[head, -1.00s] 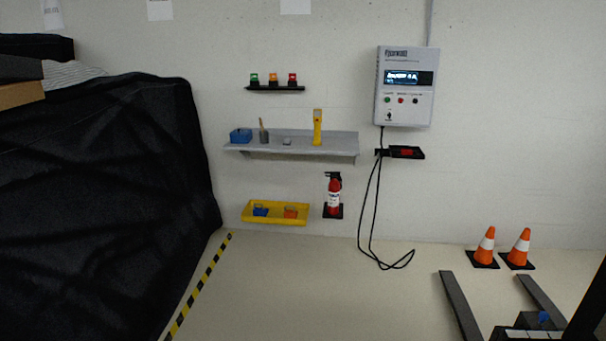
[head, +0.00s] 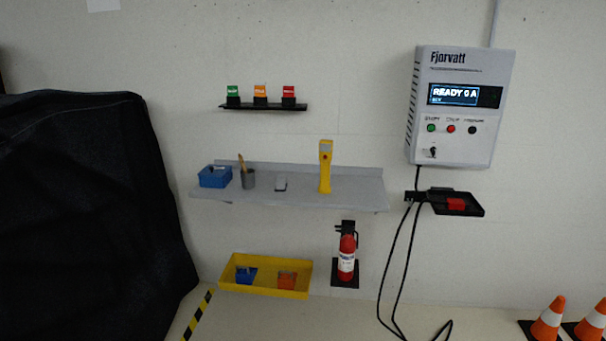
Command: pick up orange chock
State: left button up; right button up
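The orange chock (head: 287,280) lies in the right half of a yellow tray (head: 228,286) low against the wall in the head view. A blue chock (head: 246,275) lies to its left in the same tray. The tray's front wall hides the lower part of both. Neither of my grippers shows in the head view.
A grey shelf (head: 345,184) above the tray holds a blue box, a cup, a small grey item and a yellow tool. A fire extinguisher (head: 347,257) stands right of the tray. A black-covered cart (head: 90,220) fills the left. Cables (head: 392,270) hang below the wall charger (head: 462,105). Cones (head: 547,320) stand lower right.

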aim_at(286, 279)
jog(key=i+u, duration=0.1)
jog(key=i, duration=0.65)
jog(key=i+l, duration=0.15)
jog(key=i, duration=0.6)
jog(key=i+l+u, duration=0.15)
jog(key=i, duration=0.6)
